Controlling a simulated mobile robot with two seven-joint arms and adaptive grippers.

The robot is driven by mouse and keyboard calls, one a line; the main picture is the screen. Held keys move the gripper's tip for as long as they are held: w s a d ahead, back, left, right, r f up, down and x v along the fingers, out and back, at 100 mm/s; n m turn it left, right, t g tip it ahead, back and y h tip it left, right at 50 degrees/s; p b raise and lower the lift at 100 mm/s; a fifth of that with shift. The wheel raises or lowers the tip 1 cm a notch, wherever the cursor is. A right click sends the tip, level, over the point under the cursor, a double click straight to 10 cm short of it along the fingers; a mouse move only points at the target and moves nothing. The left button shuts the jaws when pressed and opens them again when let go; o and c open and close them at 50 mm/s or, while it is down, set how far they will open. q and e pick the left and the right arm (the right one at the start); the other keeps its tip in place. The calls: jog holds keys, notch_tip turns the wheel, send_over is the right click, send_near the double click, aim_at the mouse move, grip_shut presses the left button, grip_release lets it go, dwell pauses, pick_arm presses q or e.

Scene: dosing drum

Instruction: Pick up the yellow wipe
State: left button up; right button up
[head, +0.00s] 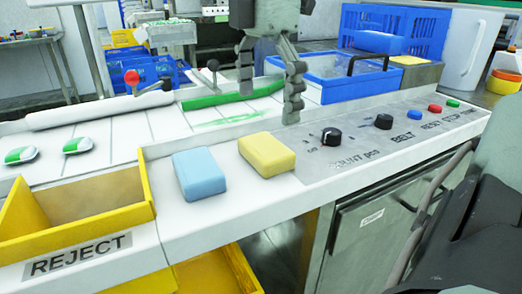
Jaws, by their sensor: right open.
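The yellow wipe (267,154) is a thick rounded block lying flat on the white counter, near its front edge. A similar blue wipe (199,174) lies just to its left, with a narrow gap between them. My right gripper (269,103) hangs from the top of the view, fingers pointing down and spread apart, with nothing between them. It is above and beyond the yellow wipe in the picture and apart from it. My left gripper is not in view.
Right of the wipe is a control panel with black knobs (331,137) and coloured buttons. A yellow REJECT bin (140,214) stands at the left front. Behind are a red-knobbed lever (132,77), a green strip (215,101) and a blue clear-lidded box (345,88).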

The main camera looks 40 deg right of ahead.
aim_at(266, 145)
jog(key=f, duration=0.5)
jog(key=shift+s+a+f, duration=0.15)
jog(key=shift+s+f, duration=0.1)
jog(key=shift+f, duration=0.15)
jog(key=c, duration=0.8)
